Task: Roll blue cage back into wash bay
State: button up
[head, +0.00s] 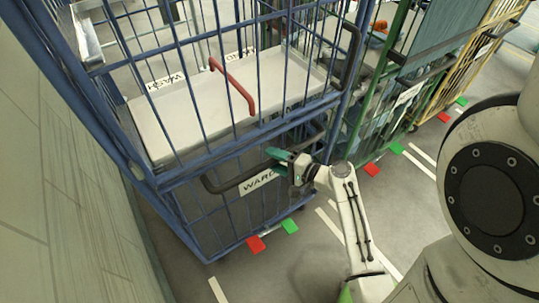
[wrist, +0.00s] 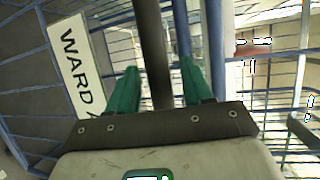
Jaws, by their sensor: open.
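The blue cage (head: 160,175) fills the left half of the head view, with blue mesh sides and a pale shelf (head: 190,120) inside. A dark push bar (head: 240,180) crosses its near side, above a white label (head: 258,181) that reads WARD. My gripper (head: 279,155) is at this bar, its green fingers open. In the wrist view, the dark bar (wrist: 152,40) runs between the two open fingers (wrist: 157,82), one on each side; I cannot tell whether they touch it. The wash bay cannot be made out for certain.
A red handle (head: 232,85) shows at the cage's upper part. A green cage (head: 385,85) and a yellow cage (head: 480,45) stand to the right. A wall (head: 50,190) runs close along the left. Red (head: 255,244) and green (head: 289,226) floor markers lie by the blue cage.

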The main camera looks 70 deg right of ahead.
jog(key=shift+x, duration=1.15)
jog(key=shift+c, duration=0.5)
grip_shut()
